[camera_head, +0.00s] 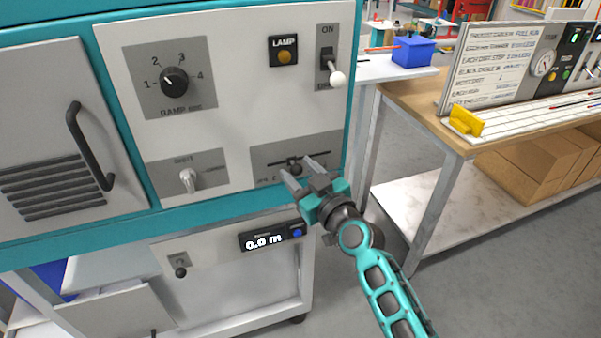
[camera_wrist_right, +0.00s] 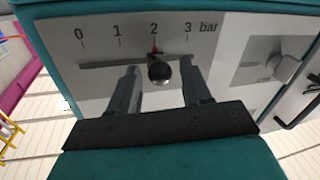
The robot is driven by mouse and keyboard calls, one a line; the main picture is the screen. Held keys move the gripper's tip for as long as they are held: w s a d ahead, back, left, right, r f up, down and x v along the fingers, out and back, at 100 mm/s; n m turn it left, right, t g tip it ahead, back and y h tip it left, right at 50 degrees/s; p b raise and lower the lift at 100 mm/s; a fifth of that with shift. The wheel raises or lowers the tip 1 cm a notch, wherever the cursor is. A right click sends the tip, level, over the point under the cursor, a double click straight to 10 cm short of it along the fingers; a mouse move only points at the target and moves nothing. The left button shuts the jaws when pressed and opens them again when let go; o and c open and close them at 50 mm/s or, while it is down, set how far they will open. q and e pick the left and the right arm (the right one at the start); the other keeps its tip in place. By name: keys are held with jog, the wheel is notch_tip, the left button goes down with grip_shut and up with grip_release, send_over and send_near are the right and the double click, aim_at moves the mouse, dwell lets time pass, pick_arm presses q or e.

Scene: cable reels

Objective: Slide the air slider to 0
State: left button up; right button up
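The air slider is a dark round knob (camera_wrist_right: 159,72) on a horizontal slot in a grey plate. In the right wrist view its red pointer stands at about 2 on a scale marked 0 to 3 bar. The slider plate (camera_head: 327,147) also shows in the head view, at the lower right of the white panel, partly covered by my gripper. My right gripper (camera_head: 300,170) is in front of this plate. Its fingers (camera_wrist_right: 158,84) are open, one on each side of the knob, with gaps visible. I cannot tell how deep the fingertips reach. My left gripper is not in view.
The panel also carries a ramp dial (camera_head: 174,80), a lamp (camera_head: 284,51), an ON switch (camera_head: 334,71) and a lower-left knob (camera_head: 188,179). A door handle (camera_head: 88,145) sticks out at left. A display (camera_head: 268,238) is below. A workbench (camera_head: 424,97) stands at right.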

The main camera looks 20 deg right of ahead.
grip_shut()
dwell(0.4)
jog(key=d+b, duration=0.1)
jog(key=d, duration=0.2)
jog(key=d+b, duration=0.1)
jog(key=d, duration=0.3)
jog(key=shift+w+d+f+b, duration=0.15)
jog(key=shift+d+b, duration=0.05)
jog(key=shift+b, duration=0.2)
jog(key=shift+d+r, duration=0.2)
jog(key=shift+d, duration=0.3)
jog(key=shift+o, duration=0.8)
grip_release()
jog(key=v, duration=1.3)
